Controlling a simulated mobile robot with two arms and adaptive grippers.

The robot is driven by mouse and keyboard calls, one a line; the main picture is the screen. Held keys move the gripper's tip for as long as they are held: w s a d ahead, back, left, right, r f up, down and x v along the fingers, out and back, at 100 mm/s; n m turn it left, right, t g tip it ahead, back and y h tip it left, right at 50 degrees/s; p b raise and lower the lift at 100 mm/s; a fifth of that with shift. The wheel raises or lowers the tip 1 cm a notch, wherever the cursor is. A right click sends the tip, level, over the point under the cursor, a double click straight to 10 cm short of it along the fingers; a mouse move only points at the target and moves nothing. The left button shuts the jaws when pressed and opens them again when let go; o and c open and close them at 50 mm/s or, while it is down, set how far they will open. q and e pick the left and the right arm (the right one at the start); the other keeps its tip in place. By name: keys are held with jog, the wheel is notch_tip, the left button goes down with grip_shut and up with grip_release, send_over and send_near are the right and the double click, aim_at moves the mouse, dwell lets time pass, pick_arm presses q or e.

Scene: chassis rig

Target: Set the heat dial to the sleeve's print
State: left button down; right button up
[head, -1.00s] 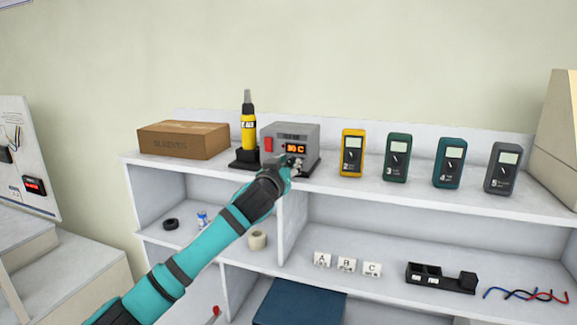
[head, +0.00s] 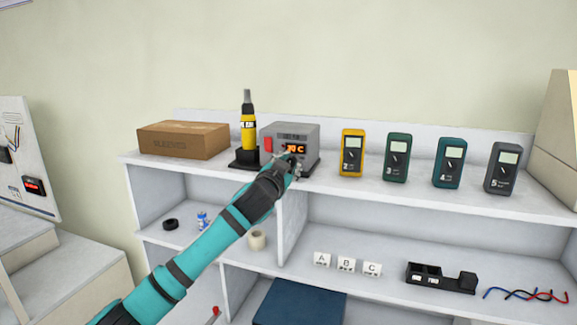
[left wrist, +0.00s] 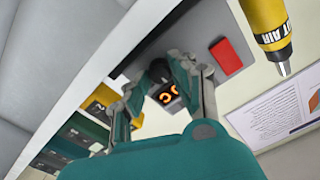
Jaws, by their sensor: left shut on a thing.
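The grey heat station (head: 305,133) stands on the top shelf with a red switch (head: 268,145) and an orange display (head: 294,149). The display ends in "C"; its digits are partly covered and I cannot read them surely. In the left wrist view the fingers (left wrist: 170,72) are against the station's face, beside the display (left wrist: 168,95). A yellow hot-air tool (head: 248,130) stands upright left of the station. No sleeve print is legible. My right gripper is not seen.
A brown carton marked "SLEEVES" (head: 183,140) is at the shelf's left. Several meters, including a yellow one (head: 352,153), stand to the right. Labelled cards (head: 346,264) and a black holder (head: 440,278) are on the lower shelf. A printed sheet (left wrist: 285,112) shows in the left wrist view.

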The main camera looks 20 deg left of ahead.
pick_arm(q)
jog(key=m, duration=0.3)
jog(key=shift+m, duration=0.4)
jog(key=m, duration=0.3)
jog(key=shift+m, duration=0.3)
jog(key=m, duration=0.4)
jog(key=shift+f+m, duration=0.1)
jog(key=shift+m, duration=1.1)
